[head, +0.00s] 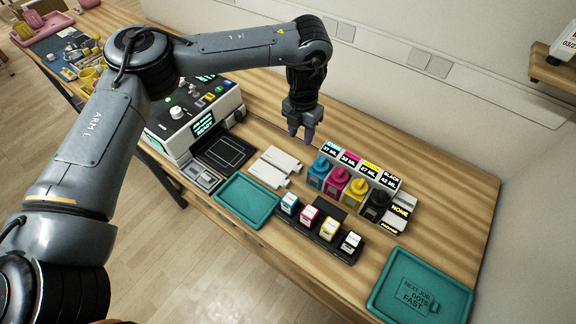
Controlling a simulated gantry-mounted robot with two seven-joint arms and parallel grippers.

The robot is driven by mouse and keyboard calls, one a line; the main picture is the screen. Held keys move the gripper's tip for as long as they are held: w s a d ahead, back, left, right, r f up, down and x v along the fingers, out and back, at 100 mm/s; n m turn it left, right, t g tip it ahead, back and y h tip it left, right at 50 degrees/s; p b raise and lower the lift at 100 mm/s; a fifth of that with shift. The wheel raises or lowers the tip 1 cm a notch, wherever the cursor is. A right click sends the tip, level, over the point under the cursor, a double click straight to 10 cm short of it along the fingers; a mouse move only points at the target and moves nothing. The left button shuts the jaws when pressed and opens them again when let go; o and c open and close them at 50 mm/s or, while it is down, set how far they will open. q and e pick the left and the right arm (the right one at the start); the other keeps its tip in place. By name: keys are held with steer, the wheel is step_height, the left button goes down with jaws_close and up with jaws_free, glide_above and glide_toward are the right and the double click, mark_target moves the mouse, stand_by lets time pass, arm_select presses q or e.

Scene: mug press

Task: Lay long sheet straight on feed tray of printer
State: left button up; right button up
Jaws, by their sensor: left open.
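The printer (190,122) is a white box with a dark control top and a lit green display, left of centre and partly hidden behind my left arm. A black tray with a thin white outline (224,151), which looks like the feed tray, sits at its front right and looks empty. White flat pieces (266,174), which look like the sheets, lie on the table just right of it. Which one is long is hard to tell. My left gripper (300,136) is open and empty, pointing down above the table, beyond the white pieces in the picture. My right gripper is out of view.
Colour ink bottles (338,180) stand right of the white pieces. Small cartridges stand in a black rack (318,238). An empty teal tray (247,201) lies at the front edge, and a teal tray with lettering (420,292) at the right. Bare wood is free at the back right.

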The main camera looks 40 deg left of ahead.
arm_select(q)
step_height(320, 180, down, 5)
steer(key=b, duration=0.4)
glide_above(300, 167)
steer(key=f, duration=0.6)
steer(key=shift+s+d+b, duration=0.1)
steer(key=shift+s+b, duration=0.15)
steer(key=shift+b, duration=0.1)
steer(key=shift+f+p, duration=0.3)
steer(key=shift+f, duration=0.1)
steer(key=f, duration=0.2)
steer(key=f+p, duration=0.1)
steer(key=shift+w+f, duration=0.1)
steer(key=shift+w, duration=0.15)
steer(key=shift+f, duration=0.65)
jaws_close()
